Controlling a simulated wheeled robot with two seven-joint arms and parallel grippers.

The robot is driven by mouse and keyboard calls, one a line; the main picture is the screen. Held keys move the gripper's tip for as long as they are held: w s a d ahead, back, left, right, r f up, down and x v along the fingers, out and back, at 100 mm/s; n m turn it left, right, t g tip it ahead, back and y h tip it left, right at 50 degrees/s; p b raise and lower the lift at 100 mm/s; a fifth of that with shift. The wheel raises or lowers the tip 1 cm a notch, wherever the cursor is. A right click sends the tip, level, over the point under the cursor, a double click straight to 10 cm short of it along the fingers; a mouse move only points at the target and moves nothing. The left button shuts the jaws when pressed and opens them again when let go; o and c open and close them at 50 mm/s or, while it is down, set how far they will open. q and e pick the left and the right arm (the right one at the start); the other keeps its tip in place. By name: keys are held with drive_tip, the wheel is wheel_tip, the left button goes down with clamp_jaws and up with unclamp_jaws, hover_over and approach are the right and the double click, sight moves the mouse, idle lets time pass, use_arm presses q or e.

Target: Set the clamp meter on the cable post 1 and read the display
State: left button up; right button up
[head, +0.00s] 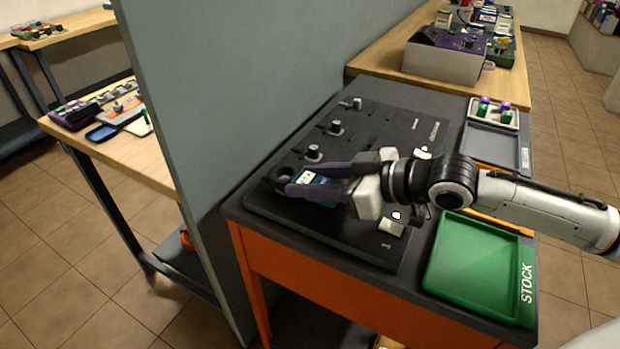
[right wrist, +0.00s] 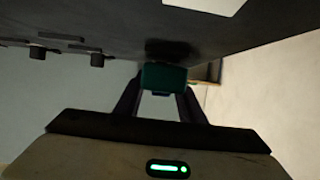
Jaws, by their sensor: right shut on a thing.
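My right gripper (head: 318,184) is shut on the clamp meter (head: 322,201), a teal body with a pale display (head: 306,176) and a dark jaw ring (head: 283,173) at its left end. The meter lies low over the near left part of the black panel (head: 375,150). Three dark cable posts (head: 313,152) stand in a row behind it. I cannot tell whether the jaw ring is around a post, and the display is too small to read. In the right wrist view, the teal body (right wrist: 163,77) sits between my fingers, and two posts (right wrist: 97,59) show at left.
A green STOCK tray (head: 472,264) is at the bench's front right. A grey tray (head: 495,146) and a small holder with green and purple pieces (head: 493,113) lie behind it. A grey partition (head: 200,130) stands close along the left side. A large box (head: 445,62) is on the back table.

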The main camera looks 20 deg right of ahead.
drive_tip(key=shift+r, duration=0.15)
drive_tip(key=shift+p, duration=0.5)
drive_tip(key=shift+f+b, duration=0.3)
drive_tip(key=shift+f, duration=0.45)
drive_tip(key=o, duration=1)
drive_tip(key=shift+o, duration=0.2)
drive_tip(key=shift+s, duration=0.1)
